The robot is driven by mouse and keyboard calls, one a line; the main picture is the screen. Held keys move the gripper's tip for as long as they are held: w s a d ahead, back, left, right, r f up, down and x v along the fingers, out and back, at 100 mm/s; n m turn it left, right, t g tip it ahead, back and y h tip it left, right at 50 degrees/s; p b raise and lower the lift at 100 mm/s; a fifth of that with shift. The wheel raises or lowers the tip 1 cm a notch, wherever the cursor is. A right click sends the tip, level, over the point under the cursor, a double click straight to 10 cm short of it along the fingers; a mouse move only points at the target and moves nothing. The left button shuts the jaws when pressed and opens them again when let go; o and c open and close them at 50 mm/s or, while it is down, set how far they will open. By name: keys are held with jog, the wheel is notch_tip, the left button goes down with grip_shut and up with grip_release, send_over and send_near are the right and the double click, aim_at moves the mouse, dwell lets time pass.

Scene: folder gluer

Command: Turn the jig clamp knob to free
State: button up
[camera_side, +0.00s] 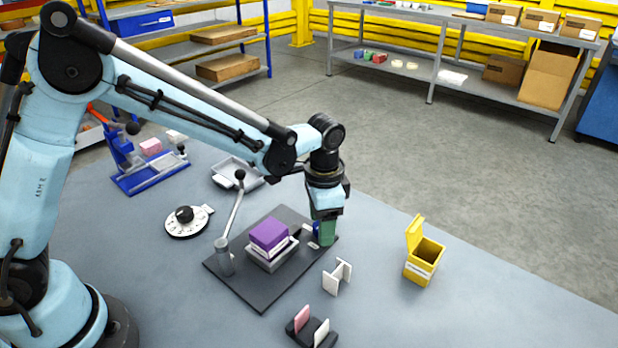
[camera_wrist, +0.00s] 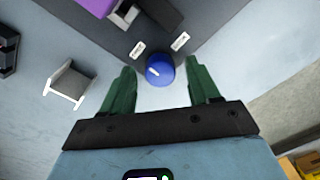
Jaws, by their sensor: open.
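The blue jig clamp knob (camera_wrist: 160,70) stands at the edge of the dark jig plate (camera_side: 262,300), with a short white mark on top toward its left side. Two small white labels lie by it on the plate, a left one (camera_wrist: 137,50) and a right one (camera_wrist: 180,41); their text is too small to read. My gripper (camera_wrist: 160,82) is open, its green fingers on either side of the knob with gaps showing. In the side view my gripper (camera_side: 325,234) is low at the plate's right corner and mostly hides the knob. A purple block (camera_side: 268,234) sits in a grey holder on the plate.
A lever with a black ball (camera_side: 240,174) rises from the plate's left side. A white bracket (camera_side: 337,277), a yellow lidded box (camera_side: 424,260) and a black holder with pink and white pieces (camera_side: 312,330) stand nearby. A round dial (camera_side: 187,219) lies left.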

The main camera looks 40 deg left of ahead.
jog(key=m, duration=0.8)
notch_tip(320, 180, up, 12)
jog(key=s+a+n+t, duration=0.7)
jog(key=s+a+n, duration=0.6)
jog(key=n, duration=0.3)
jog(key=w+a+r+n+g, duration=0.2)
jog(key=w+a+r+g, duration=0.1)
jog(key=w+r+g, duration=0.3)
jog(key=shift+w+a+r+g, duration=0.2)
jog(key=shift+w+r+g, duration=0.15)
jog(key=shift+w+g, duration=0.3)
dwell(0.8)
dwell(0.4)
